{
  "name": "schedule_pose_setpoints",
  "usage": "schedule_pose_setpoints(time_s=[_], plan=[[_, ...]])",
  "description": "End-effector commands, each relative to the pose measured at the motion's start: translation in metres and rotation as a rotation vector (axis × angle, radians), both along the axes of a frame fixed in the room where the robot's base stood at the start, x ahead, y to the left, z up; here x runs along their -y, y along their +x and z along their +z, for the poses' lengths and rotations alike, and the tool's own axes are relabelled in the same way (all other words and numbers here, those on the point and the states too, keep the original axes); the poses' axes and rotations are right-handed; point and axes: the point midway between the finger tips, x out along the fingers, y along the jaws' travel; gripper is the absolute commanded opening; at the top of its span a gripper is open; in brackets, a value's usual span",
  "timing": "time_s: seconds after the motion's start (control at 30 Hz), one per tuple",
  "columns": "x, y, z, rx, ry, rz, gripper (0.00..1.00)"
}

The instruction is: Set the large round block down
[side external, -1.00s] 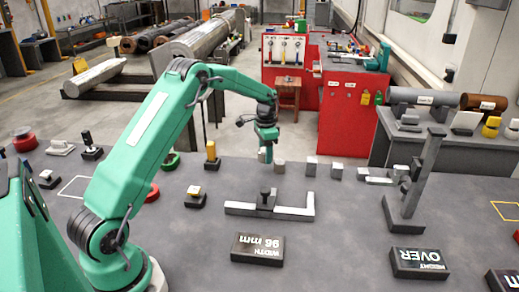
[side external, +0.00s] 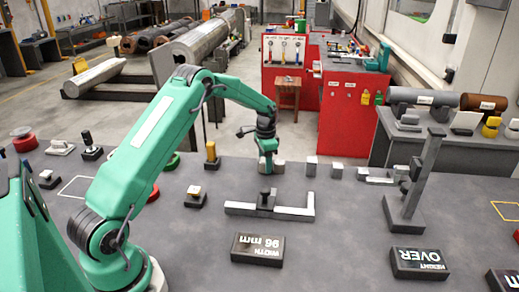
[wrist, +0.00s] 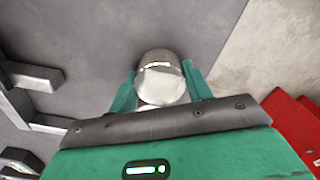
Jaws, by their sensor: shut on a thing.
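In the wrist view, a shiny silver round block (wrist: 162,80) sits between the two green fingers of my gripper (wrist: 161,88), which is shut on it. Dark grey tabletop lies behind the block. In the side view, my gripper (side external: 268,168) points down at the far edge of the table, with grey metal around its fingertips. The block's outline is hard to separate there, and whether its underside touches the table cannot be told.
Several small grey blocks (side external: 311,166) stand in a row to the right. A grey measuring fixture (side external: 270,208) lies nearer, with the width sign (side external: 260,247) before it. A tall height gauge (side external: 420,180) stands further right. The table (side external: 345,240) is clear between the signs.

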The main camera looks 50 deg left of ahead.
Motion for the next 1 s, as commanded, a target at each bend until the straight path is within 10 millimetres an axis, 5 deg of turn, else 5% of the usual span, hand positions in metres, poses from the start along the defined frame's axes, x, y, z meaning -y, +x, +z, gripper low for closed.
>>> schedule_pose_setpoints(time_s=[0.13,0.17,0.27,0.67,1.0], plan=[[0.000,0.001,-0.001,0.003,0.001,0.000,0.01],[0.000,0.000,-0.003,0.000,0.000,0.000,0.53],[0.000,0.000,-0.003,0.000,0.000,0.000,0.71],[0.000,0.000,0.000,0.001,0.000,0.000,0.71],[0.000,0.001,0.033,0.003,0.001,0.000,0.71]])
